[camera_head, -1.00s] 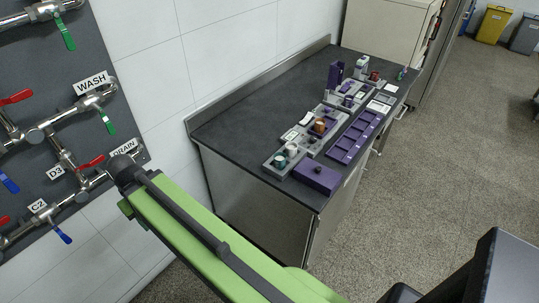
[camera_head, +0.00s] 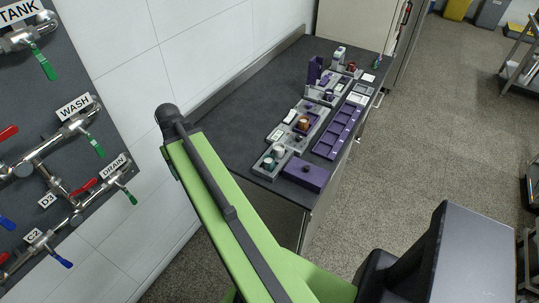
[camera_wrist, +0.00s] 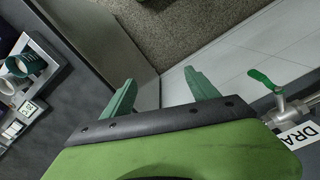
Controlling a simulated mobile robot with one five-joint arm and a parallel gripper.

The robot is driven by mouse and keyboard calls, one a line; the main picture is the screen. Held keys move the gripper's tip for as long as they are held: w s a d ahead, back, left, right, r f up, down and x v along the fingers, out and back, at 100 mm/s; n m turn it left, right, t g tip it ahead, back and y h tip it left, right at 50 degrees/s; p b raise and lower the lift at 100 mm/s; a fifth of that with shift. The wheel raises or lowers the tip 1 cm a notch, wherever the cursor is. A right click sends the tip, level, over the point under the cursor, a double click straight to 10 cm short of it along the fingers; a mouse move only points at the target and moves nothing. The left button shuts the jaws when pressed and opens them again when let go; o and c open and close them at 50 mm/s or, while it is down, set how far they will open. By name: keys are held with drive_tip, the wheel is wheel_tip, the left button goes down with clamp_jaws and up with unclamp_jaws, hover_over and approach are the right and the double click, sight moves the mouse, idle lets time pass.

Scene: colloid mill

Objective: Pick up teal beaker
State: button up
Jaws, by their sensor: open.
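The teal beaker (camera_head: 269,163) stands in the near end of a grey tray on the dark counter, beside a white-topped vessel (camera_head: 278,151). In the wrist view, teal ring-shaped or cylindrical vessels, including one that looks like the beaker (camera_wrist: 32,62), show at the upper left; I cannot tell for sure which is which. My gripper (camera_wrist: 160,78) is open and empty, its two green fingers apart over the counter's edge and the floor, away from the vessels. In the head view my gripper is not visible.
The dark counter (camera_head: 235,115) is bare on its wall side. A purple box (camera_head: 306,173) and a purple compartment tray (camera_head: 338,132) line its front edge. A purple stand (camera_head: 314,70) rises farther back. Valve pipes with levers (camera_head: 92,145) project from the left wall panel.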

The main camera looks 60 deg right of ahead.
drive_tip(key=s+d+r+m+p, duration=0.2)
drive_tip(key=s+d+r, duration=0.15)
drive_tip(key=d, duration=0.35)
drive_tip(key=s+d+r+m+p, duration=0.1)
drive_tip(key=s+d+r+p, duration=0.15)
drive_tip(key=s+d, duration=0.4)
wheel_tip(320, 180, up, 3)
drive_tip(key=m+p, duration=0.2)
hover_over(269, 159)
drive_tip(key=s+a, duration=0.1)
drive_tip(key=a, duration=0.1)
wheel_tip(269, 159, down, 13)
drive_tip(key=b, duration=1.2)
drive_tip(key=shift+s+a+r+b, duration=0.1)
drive_tip(key=shift+a+b, duration=0.05)
drive_tip(key=shift+b, duration=0.15)
drive_tip(key=f+b, duration=0.5)
drive_tip(key=shift+d+f, duration=0.15)
drive_tip(key=shift+d, duration=0.15)
drive_tip(key=shift+r, duration=0.2)
drive_tip(key=shift+c, duration=0.2)
drive_tip(key=c, duration=1.4)
drive_tip(key=shift+r, duration=0.1)
